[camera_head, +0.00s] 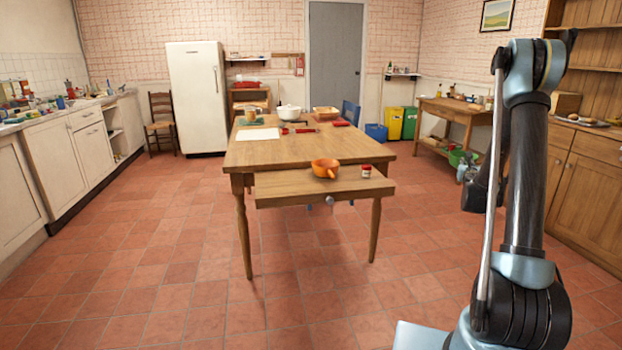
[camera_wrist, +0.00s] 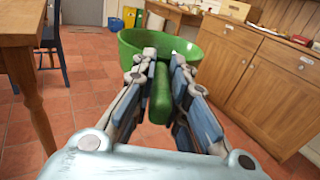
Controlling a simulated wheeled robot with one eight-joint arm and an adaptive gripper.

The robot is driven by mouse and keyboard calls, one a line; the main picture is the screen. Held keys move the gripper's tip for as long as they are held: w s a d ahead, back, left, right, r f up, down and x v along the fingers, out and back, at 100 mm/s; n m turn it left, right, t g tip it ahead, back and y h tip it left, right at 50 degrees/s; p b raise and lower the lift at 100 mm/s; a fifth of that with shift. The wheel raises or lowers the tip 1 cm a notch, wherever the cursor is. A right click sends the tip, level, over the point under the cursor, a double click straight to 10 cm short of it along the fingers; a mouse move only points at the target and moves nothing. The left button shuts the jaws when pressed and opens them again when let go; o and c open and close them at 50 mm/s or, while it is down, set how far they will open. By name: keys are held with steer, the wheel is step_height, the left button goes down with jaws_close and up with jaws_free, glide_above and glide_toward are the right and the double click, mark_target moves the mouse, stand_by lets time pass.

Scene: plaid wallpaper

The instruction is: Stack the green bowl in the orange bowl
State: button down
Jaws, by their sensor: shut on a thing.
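The green bowl (camera_wrist: 200,38) is in my gripper (camera_wrist: 160,85), whose fingers are shut on its handle in the wrist view. It is held in the air, right of a wooden table leg. In the head view the green bowl (camera_head: 463,157) shows small and partly hidden beyond my arm at the right.
A small red jar (camera_head: 366,171) stands just right of the orange bowl. The wooden table (camera_head: 270,157) holds a white pot (camera_head: 288,112) and other items further back. A side table (camera_head: 447,113) and wooden cabinet (camera_head: 590,170) stand at the right. The tiled floor in front is clear.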

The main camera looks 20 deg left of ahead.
steer(key=shift+a, duration=0.65)
step_height(320, 180, up, 7)
steer(key=n+g+y, duration=0.3)
steer(key=n+y, duration=0.3)
steer(key=y, duration=0.4)
glide_above(331, 171)
steer(key=shift+s+f, duration=0.15)
steer(key=shift+f, duration=2.1)
steer(key=shift+s+f, duration=0.15)
steer(key=shift+f, duration=2.1)
steer(key=shift+f, duration=0.2)
steer(key=c, duration=1.6)
jaws_free()
